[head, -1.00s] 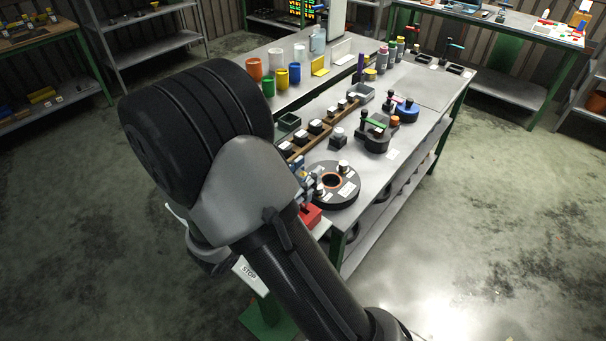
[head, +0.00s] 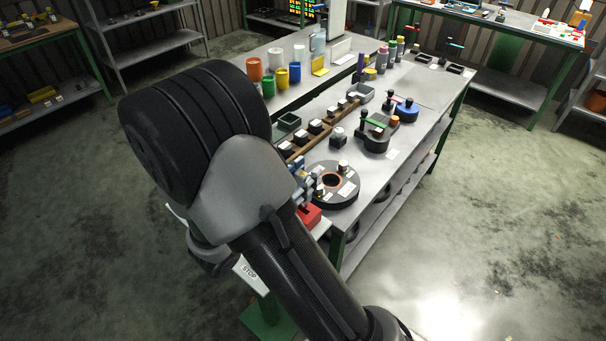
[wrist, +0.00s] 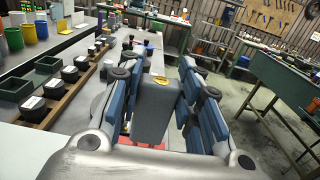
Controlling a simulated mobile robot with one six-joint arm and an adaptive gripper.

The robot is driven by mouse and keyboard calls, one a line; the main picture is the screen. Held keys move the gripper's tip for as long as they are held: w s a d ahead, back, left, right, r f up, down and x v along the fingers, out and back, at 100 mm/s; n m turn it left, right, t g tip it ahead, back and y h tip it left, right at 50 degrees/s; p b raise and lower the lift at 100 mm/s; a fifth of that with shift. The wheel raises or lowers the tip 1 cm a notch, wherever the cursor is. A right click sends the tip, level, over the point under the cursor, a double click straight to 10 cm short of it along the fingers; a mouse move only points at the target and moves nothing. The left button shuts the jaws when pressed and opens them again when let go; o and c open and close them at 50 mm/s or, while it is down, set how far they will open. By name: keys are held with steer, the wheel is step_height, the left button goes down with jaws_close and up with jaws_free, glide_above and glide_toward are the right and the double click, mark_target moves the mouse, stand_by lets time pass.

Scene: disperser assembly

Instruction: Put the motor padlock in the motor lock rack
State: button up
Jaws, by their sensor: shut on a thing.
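In the wrist view a dark grey block with a yellow mark on top (wrist: 155,105) sits between the blue fingers of my gripper (wrist: 158,100). It appears to be the motor padlock, and the fingers are shut on it. A red piece (wrist: 160,146) shows just below it; in the head view a red block (head: 308,215) stands at the bench's near corner, beside my gripper (head: 308,186). I cannot tell whether the red part belongs to the lock rack. My arm hides much of this corner in the head view.
A round dark disc with a copper-coloured ring (head: 346,198) lies right of my gripper. Wooden racks of black parts (head: 322,135), a dark green tray (head: 287,124) and coloured cups (head: 268,86) stand farther back. Open floor (head: 490,220) lies to the right.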

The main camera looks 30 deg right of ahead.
steer(key=shift+f+b, duration=1.6)
steer(key=shift+f, duration=0.65)
steer(key=o, duration=1.2)
steer(key=v, duration=1.2)
steer(key=shift+r, duration=0.1)
